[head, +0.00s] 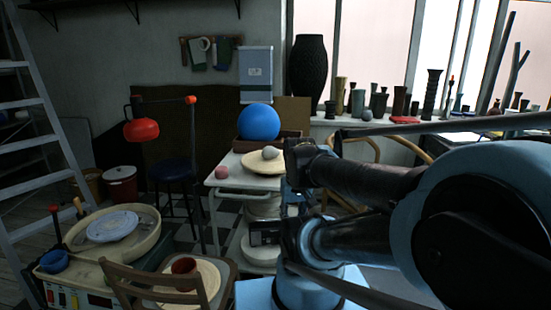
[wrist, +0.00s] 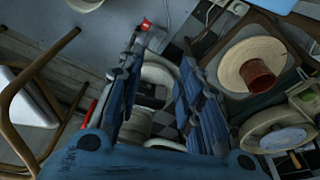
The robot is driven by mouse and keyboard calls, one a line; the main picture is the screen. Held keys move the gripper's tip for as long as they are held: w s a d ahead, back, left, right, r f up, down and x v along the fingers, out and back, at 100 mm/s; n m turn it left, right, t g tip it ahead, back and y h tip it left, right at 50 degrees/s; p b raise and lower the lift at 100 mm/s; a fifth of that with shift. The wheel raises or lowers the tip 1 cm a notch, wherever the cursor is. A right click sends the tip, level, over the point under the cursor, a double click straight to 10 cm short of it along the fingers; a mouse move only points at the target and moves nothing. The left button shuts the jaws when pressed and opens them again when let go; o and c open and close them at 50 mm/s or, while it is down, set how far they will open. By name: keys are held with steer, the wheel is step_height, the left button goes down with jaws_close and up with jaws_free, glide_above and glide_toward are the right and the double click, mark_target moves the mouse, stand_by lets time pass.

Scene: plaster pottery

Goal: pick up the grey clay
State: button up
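The grey clay (head: 270,153) is a small rounded lump on a cream round board (head: 254,164), on top of a white cart (head: 240,181) in the middle of the head view. I cannot make it out in the wrist view. My gripper (wrist: 165,45) is open in the wrist view, its two blue-black fingers apart. I see nothing held between them, only floor and pale round shapes beyond. In the head view my arm reaches in from the right, close beside the cart, and partly covers its right side. The exact gap to the clay cannot be told.
A pink lump (head: 222,172) lies on the cart's left side. A blue ball (head: 259,122) rests in a tray behind. A red pot (head: 184,267) stands on a round board near a wooden chair (head: 160,285). A pottery wheel (head: 112,226) is at left. Vases line the windowsill.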

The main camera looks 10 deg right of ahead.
steer(key=shift+o, duration=0.6)
steer(key=shift+a, duration=0.1)
steer(key=o, duration=0.5)
steer(key=shift+s+r, duration=0.25)
steer(key=o, duration=0.8)
steer(key=shift+w+r+m, duration=0.25)
steer(key=shift+r+m, duration=0.05)
steer(key=shift+r, duration=0.2)
steer(key=shift+w+r+m, duration=0.2)
steer(key=shift+r+m, duration=0.1)
steer(key=shift+r, duration=0.15)
step_height(320, 180, up, 20)
steer(key=m+y, duration=0.4)
steer(key=m, duration=2.3)
glide_above(274, 147)
steer(key=s+d, duration=0.3)
steer(key=d, duration=0.3)
steer(key=x, duration=1.1)
steer(key=shift+w+a+f, duration=0.25)
steer(key=shift+w+a, duration=0.05)
steer(key=shift+a, duration=0.1)
steer(key=shift+x, duration=2.75)
